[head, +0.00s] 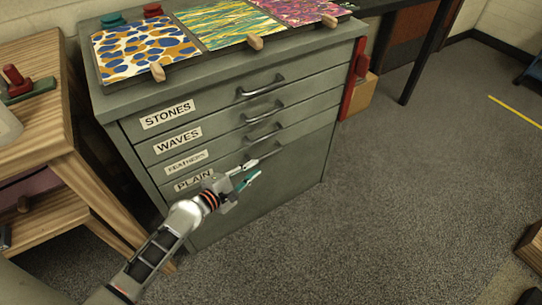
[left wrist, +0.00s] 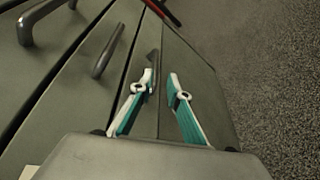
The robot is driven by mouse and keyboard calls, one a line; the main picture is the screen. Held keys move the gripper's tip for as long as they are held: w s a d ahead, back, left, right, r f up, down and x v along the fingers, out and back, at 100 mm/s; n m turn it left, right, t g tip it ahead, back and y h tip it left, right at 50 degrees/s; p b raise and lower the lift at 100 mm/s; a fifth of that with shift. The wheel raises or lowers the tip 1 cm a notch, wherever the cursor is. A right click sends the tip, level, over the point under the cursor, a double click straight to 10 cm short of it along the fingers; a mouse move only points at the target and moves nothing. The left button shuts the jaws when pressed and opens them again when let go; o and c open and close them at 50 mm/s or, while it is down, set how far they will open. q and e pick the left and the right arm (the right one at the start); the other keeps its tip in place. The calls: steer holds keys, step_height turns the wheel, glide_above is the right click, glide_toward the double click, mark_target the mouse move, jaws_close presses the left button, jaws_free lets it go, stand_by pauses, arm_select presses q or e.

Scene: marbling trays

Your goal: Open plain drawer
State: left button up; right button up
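The grey cabinet (head: 270,195) has a stack of labelled drawers. The lowest label reads PLAIN (head: 194,180), and that drawer looks shut, flush with the front. Its dark handle (head: 272,152) is partly behind my left gripper (head: 252,171), which is just in front of it. In the left wrist view the plain drawer's handle (left wrist: 153,59) is at the tip of the left-hand finger. My left gripper (left wrist: 160,78) is open there, with a gap between its teal and white fingers. I cannot tell whether finger and handle touch. My right gripper is not in view.
Drawers marked STONES (head: 167,114), WAVES (head: 178,140) and FEATHERS (head: 187,162) are above, all shut. Patterned sheets (head: 238,24) lie on the cabinet top. A wooden table (head: 80,157) stands close at left.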

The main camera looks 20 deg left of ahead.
mark_target(265, 155)
arm_select(q)
steer(key=shift+w+f+n, duration=0.1)
steer(key=shift+w+n, duration=0.5)
steer(key=shift+w, duration=0.5)
steer(key=b+x, duration=0.1)
steer(key=x, duration=0.4)
steer(key=shift+w+f+b, duration=0.15)
steer(key=shift+w+b, duration=0.1)
steer(key=shift+b, duration=0.1)
steer(key=shift+w+d, duration=0.1)
steer(key=shift+w, duration=0.4)
steer(key=shift+d, duration=0.1)
steer(key=c, duration=0.4)
jaws_close()
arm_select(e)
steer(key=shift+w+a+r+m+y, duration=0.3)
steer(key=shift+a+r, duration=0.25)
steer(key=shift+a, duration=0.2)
